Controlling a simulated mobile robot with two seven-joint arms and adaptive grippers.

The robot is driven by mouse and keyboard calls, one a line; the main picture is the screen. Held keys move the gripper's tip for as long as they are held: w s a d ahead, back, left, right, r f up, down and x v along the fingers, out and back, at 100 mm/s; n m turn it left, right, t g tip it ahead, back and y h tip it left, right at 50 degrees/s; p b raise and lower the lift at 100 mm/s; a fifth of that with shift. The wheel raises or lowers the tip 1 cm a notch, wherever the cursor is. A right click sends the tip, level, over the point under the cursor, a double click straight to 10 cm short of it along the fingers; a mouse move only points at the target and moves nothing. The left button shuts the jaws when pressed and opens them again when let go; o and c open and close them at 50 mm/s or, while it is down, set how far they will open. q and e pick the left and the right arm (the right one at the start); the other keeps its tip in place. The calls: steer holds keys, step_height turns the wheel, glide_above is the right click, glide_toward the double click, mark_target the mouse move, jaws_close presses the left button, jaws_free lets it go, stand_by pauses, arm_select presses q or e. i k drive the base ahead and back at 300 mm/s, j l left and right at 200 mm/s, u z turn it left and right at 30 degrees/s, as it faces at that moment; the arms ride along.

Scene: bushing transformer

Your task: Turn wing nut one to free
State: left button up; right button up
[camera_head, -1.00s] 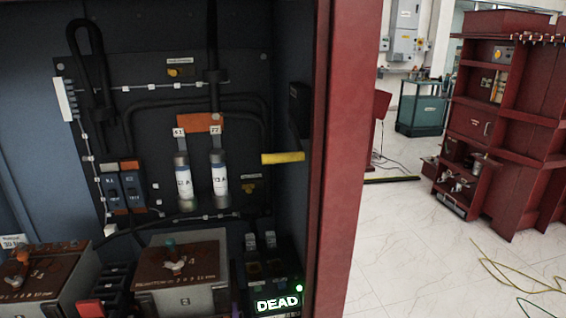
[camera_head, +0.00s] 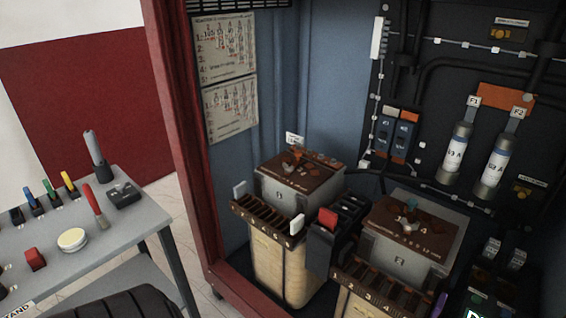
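Two grey box-shaped units with rusty brown tops stand in the open cabinet. The left unit (camera_head: 286,198) has a small orange-brown fitting (camera_head: 297,154) on its top. It may be wing nut one, but its wings are too small to make out. Neither of my grippers is in view, and nothing touches either unit's top.
A red cabinet post (camera_head: 185,140) stands left of the units. A grey bench (camera_head: 125,235) further left holds a red-handled tool (camera_head: 95,206), a round pale tin (camera_head: 72,240) and colored-handled tools. A red block (camera_head: 328,218) sits between the units. Fuses (camera_head: 458,155) hang at the back right.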

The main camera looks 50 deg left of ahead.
mark_target(288, 170)
steer(key=u, duration=1.4)
